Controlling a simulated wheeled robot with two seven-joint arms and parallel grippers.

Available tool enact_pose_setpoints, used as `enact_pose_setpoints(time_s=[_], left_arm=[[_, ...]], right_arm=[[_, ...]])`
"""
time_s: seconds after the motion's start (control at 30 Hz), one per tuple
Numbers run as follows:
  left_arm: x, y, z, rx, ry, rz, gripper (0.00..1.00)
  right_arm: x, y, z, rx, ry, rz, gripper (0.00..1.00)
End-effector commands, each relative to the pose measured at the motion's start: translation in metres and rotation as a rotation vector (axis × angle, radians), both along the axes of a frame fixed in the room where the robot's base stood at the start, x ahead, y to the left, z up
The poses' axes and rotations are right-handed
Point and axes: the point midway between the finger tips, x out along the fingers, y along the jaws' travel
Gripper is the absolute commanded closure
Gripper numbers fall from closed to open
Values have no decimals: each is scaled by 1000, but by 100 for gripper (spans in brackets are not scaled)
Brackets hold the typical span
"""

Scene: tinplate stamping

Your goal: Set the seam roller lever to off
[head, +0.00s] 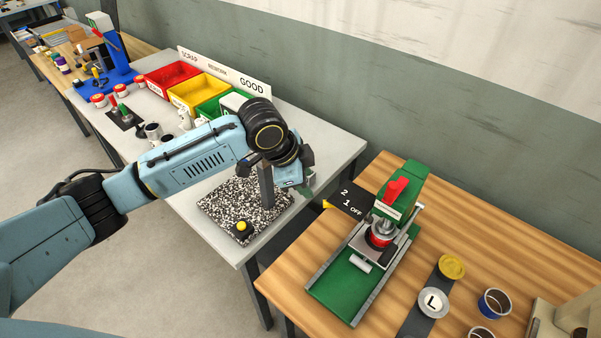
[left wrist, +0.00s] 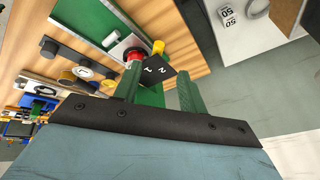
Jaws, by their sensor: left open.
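The seam roller (head: 400,185) is a green machine on the wooden table at right, with a red part on top and a round red-and-metal piece on its bed. Beside it is a black plate (head: 352,202) marked 2, 1 and OFF. A small yellow tip (head: 327,204) shows at the plate's left edge; I cannot tell which mark the lever is at. In the left wrist view the plate (left wrist: 157,70) and a yellow knob (left wrist: 158,47) lie beyond the fingers. My left gripper (left wrist: 160,90) is open and empty, apart from the plate. My right gripper is not in view.
A grey table (head: 225,250) at left holds a speckled block with a yellow button (head: 241,229), and red, yellow and green bins (head: 172,78). A gap separates it from the wooden table. Round tins and lids (head: 433,303) are at the front right.

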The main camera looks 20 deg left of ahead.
Motion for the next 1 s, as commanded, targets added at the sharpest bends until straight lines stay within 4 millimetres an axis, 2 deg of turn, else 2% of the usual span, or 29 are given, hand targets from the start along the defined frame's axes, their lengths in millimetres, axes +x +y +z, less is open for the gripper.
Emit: enact_pose_setpoints(time_s=[0.1,0.2,0.5,0.67,0.77,0.83,1.0], left_arm=[[-4,5,15,0,-1,2,59],[-6,7,21,-1,-1,1,59],[-7,8,23,0,0,1,59],[-13,3,18,-10,5,2,78],[-28,-9,6,-34,14,14,91],[-45,-19,-6,-63,24,36,100],[-94,-36,-32,-149,49,166,100]], right_arm=[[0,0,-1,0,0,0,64],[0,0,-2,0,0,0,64],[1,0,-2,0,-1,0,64],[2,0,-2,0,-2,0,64],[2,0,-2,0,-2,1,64],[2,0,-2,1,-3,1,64],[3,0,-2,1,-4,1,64]])
